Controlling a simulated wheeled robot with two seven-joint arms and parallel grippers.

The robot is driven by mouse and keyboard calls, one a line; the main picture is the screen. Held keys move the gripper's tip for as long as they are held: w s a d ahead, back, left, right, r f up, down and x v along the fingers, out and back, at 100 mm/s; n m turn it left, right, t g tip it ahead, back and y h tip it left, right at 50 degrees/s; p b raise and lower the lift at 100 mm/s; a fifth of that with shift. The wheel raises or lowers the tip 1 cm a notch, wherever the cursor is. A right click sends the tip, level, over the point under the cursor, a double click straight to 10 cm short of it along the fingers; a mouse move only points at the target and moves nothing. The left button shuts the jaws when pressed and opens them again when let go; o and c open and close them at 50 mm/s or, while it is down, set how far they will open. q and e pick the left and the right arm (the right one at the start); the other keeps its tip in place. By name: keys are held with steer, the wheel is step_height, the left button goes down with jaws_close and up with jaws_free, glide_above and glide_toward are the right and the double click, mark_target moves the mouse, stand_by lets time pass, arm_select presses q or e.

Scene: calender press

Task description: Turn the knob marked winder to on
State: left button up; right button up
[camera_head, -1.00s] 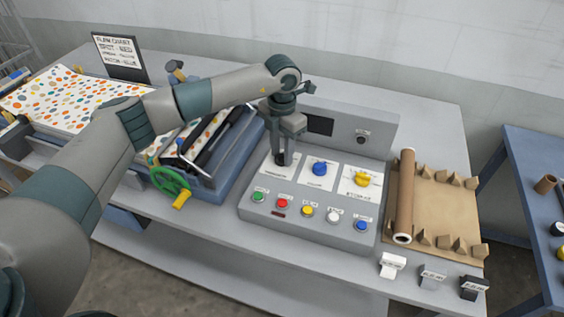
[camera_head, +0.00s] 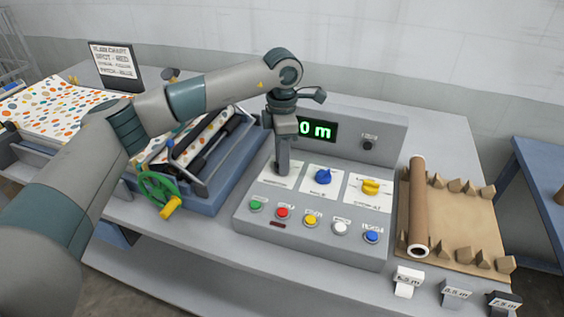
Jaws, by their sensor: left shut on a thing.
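The control panel (camera_head: 310,255) is a grey sloped box with a row of knobs on white label plates. A blue knob (camera_head: 323,177) sits in the middle and a yellow knob (camera_head: 370,187) at the right. The plate lettering is too small to read, so I cannot tell which is marked winder. My left gripper (camera_head: 282,168) points down onto the left plate (camera_head: 279,182), shut on the left knob, which its fingers hide. The display (camera_head: 318,130) is lit, with green "0 m" showing beside my gripper. My right gripper is out of view.
Several coloured push buttons, such as the red one (camera_head: 282,212), line the panel's front. A green handwheel (camera_head: 158,189) stands left of it. A brown roll (camera_head: 417,208) and cardboard wedges lie to the right. Small length tags (camera_head: 408,281) stand at the front edge.

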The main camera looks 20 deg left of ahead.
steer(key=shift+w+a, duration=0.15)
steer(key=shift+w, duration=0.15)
arm_select(q)
steer(key=o, duration=1)
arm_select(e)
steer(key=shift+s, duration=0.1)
arm_select(q)
steer(key=shift+o, duration=0.2)
steer(key=shift+r, duration=0.1)
steer(key=shift+r, duration=0.5)
step_height(320, 180, up, 5)
steer(key=shift+r+b, duration=0.1)
steer(key=shift+b, duration=0.9)
step_height(320, 180, up, 11)
steer(key=b, duration=0.2)
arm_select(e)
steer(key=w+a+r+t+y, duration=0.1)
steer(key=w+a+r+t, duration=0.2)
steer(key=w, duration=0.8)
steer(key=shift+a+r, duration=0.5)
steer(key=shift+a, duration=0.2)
